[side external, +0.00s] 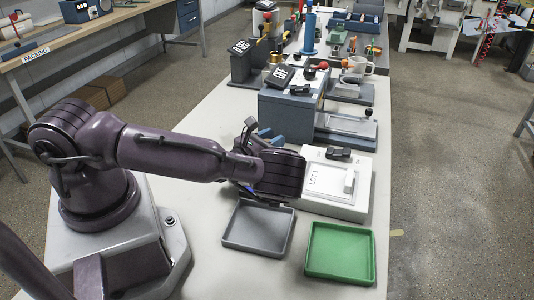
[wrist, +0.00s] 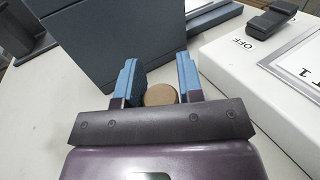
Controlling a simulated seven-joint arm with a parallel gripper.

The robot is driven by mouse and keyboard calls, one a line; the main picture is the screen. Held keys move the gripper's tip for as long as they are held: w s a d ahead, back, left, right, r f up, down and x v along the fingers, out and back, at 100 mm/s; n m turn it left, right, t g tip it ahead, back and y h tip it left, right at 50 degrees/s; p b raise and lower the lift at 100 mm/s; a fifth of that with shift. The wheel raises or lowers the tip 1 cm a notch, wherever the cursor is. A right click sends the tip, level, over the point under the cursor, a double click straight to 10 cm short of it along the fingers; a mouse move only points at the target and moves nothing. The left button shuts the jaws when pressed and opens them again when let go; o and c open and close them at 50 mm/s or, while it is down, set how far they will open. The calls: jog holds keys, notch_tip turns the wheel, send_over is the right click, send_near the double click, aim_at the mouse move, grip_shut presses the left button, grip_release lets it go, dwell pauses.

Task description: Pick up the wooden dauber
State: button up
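The wooden dauber (wrist: 160,95) shows in the wrist view as a round tan-brown top between the two blue fingers of my gripper (wrist: 158,82). The fingers stand apart, one on each side of it, with a visible gap on the right side; on the left the finger looks close, and I cannot tell if it touches. The lower part of the dauber is hidden by my gripper's body. In the side view my gripper (side external: 268,136) points away behind my wrist, and the dauber is hidden there.
A blue-grey box machine (side external: 291,106) stands just beyond my gripper. A white unit marked LOT 1 (side external: 352,202) is close on the right. A grey tray (side external: 258,229) and a green tray (side external: 340,252) lie in front. The white tabletop (side external: 205,250) left of the grey tray is clear.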

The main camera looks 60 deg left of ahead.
jog(key=c, duration=0.4)
notch_tip(320, 180, up, 10)
dwell(0.4)
dwell(0.3)
